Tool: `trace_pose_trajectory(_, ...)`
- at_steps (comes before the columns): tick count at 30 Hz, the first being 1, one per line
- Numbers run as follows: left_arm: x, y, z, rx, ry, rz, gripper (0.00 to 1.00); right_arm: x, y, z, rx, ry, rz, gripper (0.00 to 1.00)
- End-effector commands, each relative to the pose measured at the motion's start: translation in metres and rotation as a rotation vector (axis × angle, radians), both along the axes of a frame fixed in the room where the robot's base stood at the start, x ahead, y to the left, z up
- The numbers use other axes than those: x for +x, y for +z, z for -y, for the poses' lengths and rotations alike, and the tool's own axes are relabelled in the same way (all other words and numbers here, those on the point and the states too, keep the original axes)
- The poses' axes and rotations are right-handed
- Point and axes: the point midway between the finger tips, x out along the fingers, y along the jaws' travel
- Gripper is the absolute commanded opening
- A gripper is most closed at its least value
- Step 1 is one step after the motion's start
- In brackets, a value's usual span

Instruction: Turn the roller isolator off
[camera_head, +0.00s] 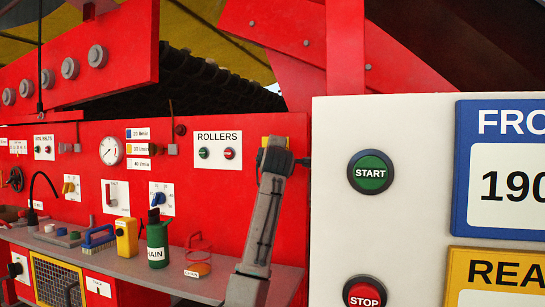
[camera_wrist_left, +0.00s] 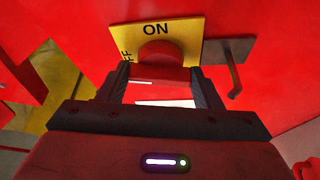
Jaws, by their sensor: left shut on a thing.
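The roller isolator's red knob (camera_wrist_left: 163,55) sits on a yellow plate (camera_wrist_left: 188,32) in the left wrist view. The plate reads ON at the top and partly shows OFF at the left. My left gripper (camera_wrist_left: 163,82) is shut on the knob, one dark finger on each side. Which mark the knob points to is hard to tell. In the head view the plate's yellow edge (camera_head: 283,141) shows behind my left gripper, which hides the knob. My right gripper is in neither view.
A ROLLERS panel (camera_head: 218,150) with green and red buttons is left of the isolator. A white START/STOP panel (camera_head: 420,230) stands close at right.

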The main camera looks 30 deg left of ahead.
Motion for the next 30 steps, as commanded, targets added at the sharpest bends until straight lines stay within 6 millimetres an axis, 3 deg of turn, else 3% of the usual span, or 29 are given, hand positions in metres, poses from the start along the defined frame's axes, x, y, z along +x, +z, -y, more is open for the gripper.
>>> trace_pose_trajectory(12, 0.0003, 0.0009, 0.0002, -0.193, -0.001, 0.045, 0.36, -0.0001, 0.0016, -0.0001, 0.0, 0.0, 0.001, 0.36)
trace_pose_trajectory(29, 0.0003, 0.001, 0.0004, -0.223, -0.001, 0.053, 0.36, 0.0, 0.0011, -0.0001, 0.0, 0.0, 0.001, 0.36)
trace_pose_trajectory(30, 0.0003, 0.001, 0.0004, -0.223, -0.001, 0.053, 0.63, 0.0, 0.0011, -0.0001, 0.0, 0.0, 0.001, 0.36)
